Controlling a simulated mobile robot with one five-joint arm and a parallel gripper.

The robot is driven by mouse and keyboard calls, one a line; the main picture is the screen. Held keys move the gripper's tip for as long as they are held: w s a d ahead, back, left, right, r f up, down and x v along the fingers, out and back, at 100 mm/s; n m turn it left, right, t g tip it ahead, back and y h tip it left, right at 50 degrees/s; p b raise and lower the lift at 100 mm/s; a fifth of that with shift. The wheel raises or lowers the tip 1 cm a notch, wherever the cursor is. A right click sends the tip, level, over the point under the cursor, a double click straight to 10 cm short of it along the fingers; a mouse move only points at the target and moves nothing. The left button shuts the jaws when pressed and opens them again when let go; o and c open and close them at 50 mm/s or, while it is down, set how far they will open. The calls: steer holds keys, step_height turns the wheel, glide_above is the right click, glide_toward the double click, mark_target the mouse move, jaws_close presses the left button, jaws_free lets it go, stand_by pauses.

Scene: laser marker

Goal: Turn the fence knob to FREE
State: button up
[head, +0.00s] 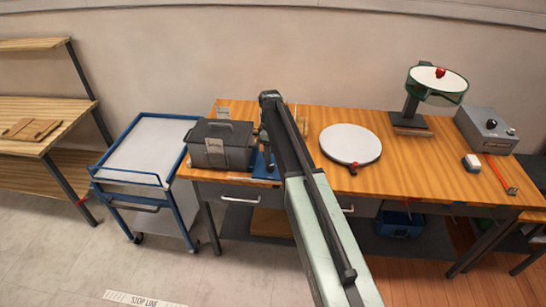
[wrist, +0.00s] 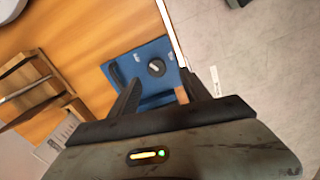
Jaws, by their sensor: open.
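The fence knob (wrist: 156,67) is a round black knob with a pale pointer mark, set on a blue plate (wrist: 126,66) in the wrist view. Small white labels stand on either side of it, too small to read, so I cannot tell which setting the pointer marks. My gripper (wrist: 160,82) is open and empty. Its two dark fingers point towards the plate, with the knob showing between and just beyond their tips; no contact is visible. In the head view the blue plate (head: 262,166) shows partly at the workbench's left end, and my arm hides the knob.
A grey box with a dark lid (head: 222,146) stands left of the plate on the wooden workbench (head: 300,172). A round white disc (head: 350,143) lies to the right. A blue cart (head: 150,150) stands left of the bench. The bench's front edge is close to the plate.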

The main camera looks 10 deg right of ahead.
mark_target(270, 166)
steer(key=shift+w+r, duration=0.1)
steer(key=shift+w, duration=0.25)
steer(key=shift+s+f+b, duration=0.1)
steer(key=shift+f+b, duration=0.2)
steer(key=shift+b, duration=0.05)
step_height(270, 166, down, 8)
steer(key=b, duration=0.7)
steer(key=shift+r, duration=0.3)
